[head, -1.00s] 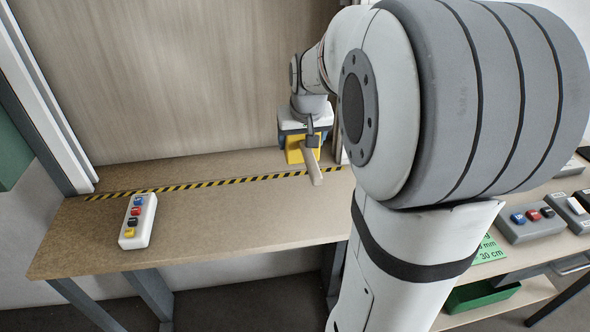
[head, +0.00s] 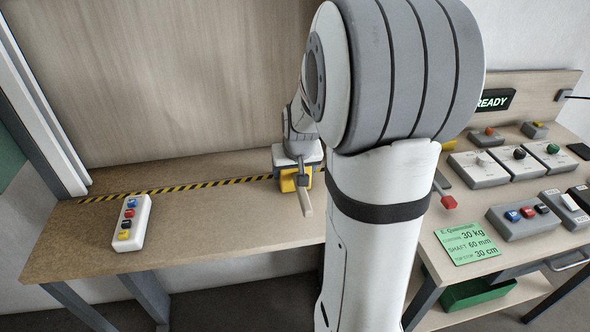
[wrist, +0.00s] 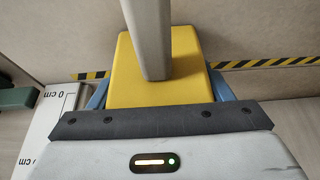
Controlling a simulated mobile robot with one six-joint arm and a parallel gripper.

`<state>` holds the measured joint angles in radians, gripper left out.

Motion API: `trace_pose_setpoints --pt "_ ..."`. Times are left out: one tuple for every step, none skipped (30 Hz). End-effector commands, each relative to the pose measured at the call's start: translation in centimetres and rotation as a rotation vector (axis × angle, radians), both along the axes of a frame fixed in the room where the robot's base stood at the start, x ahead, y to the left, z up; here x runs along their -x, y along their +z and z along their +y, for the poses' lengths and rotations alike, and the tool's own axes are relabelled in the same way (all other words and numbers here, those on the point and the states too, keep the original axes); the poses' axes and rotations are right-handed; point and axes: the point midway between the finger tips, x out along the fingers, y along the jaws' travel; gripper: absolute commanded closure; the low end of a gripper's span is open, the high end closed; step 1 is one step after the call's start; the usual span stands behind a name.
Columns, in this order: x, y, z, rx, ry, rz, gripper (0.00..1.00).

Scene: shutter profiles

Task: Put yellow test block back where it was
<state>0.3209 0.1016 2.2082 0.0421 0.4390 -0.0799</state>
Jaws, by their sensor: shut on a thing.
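The yellow test block (head: 288,182) is held in my gripper (head: 295,176), at the back right of the left bench by the striped line. In the wrist view the yellow block (wrist: 125,75) sits between my two blue fingers, which are shut on it from both sides. A pale beige bar (wrist: 147,35) stands out over the middle of the block; the bar (head: 306,204) also shows in the head view, below a dark grey piece. I cannot tell whether the block touches the bench. Its far side is hidden.
A white button box (head: 131,222) lies on the left bench (head: 215,228). A yellow-black striped line (head: 180,188) runs along its back. A white scale marked "0 cm" (wrist: 50,115) is beside my gripper. The right bench (head: 445,285) holds several control boxes and a green card (head: 467,243).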

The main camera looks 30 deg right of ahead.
Motion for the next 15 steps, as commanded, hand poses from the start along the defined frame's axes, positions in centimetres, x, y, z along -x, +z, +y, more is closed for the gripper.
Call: trace_pose_setpoints --pt "-0.01 -0.04 -0.02 0.000 0.000 0.000 0.56" --pt "-0.01 -0.14 -0.02 0.000 0.000 0.000 0.56" --pt "-0.01 -0.32 -0.02 0.000 0.000 0.000 0.56" --pt "0.00 -0.44 -0.03 0.000 0.000 0.000 0.56" --pt "0.00 -0.33 -0.03 0.000 0.000 0.000 0.26" --pt "0.00 -0.27 -0.03 0.000 0.000 0.000 0.23" --pt "0.01 -0.27 -0.04 0.000 0.000 0.000 0.20" --pt "0.01 -0.27 -0.04 0.000 0.000 0.000 0.18" --pt "0.01 -0.26 -0.04 0.000 0.000 0.000 0.14" --pt "0.01 -0.26 -0.05 0.000 -0.001 0.000 0.12" --pt "0.01 -0.26 -0.05 0.000 -0.001 0.000 0.10" --pt "0.01 -0.26 -0.05 0.000 -0.001 0.000 0.06" --pt "0.02 -0.26 -0.06 0.000 -0.001 0.000 0.06" --pt "0.02 -0.26 -0.06 0.001 -0.001 0.000 0.06" --pt "0.02 -0.26 -0.06 0.001 -0.001 0.000 0.06"
